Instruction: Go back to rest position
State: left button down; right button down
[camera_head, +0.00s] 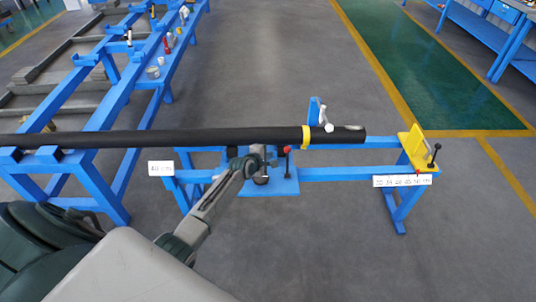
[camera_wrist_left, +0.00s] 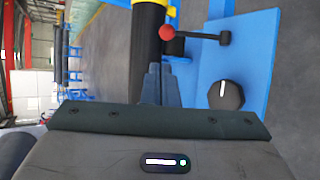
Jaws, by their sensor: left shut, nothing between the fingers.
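My left arm comes in from the lower left in the head view, and its gripper (camera_head: 262,165) is just in front of the long black tube, over the blue stand. In the left wrist view the gripper's fingers (camera_wrist_left: 160,85) are together with nothing between them, and the black tube (camera_wrist_left: 146,50) runs just beyond them. In the head view the tube (camera_head: 200,138) lies across blue supports, with a yellow band (camera_head: 305,137) near its right end. My right gripper is in neither view.
A red-knobbed lever (camera_head: 287,152) stands on a blue plate (camera_head: 268,185) close to my gripper; the red knob (camera_wrist_left: 167,33) is near the fingers. A yellow end plate (camera_head: 418,147) is at the right. Blue racks (camera_head: 125,80) stand at left. Open grey floor lies in front.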

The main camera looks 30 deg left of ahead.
pick_arm(q)
jog(key=shift+w+f, duration=0.1)
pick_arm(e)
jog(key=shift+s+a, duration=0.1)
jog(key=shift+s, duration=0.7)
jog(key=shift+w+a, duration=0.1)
pick_arm(q)
jog(key=s+d+f+m+g+b, duration=0.2)
jog(key=s+f+m+g, duration=0.6)
jog(key=s+f, duration=2)
jog(key=s+d+f+m+g, duration=0.1)
jog(key=s+f+m, duration=0.3)
jog(key=s, duration=0.8)
jog(key=s+d+f+m+g, duration=0.1)
jog(key=s+f+m, duration=0.4)
jog(key=s, duration=0.6)
jog(key=s+d+f+m+g+y, duration=0.1)
jog(key=s+f+m, duration=0.3)
jog(key=s, duration=0.8)
jog(key=shift+s+d+f+m+b, duration=0.35)
jog(key=shift+d+f+b, duration=0.1)
jog(key=shift+d+f, duration=0.4)
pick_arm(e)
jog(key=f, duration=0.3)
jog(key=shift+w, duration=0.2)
pick_arm(q)
jog(key=shift+w, duration=0.1)
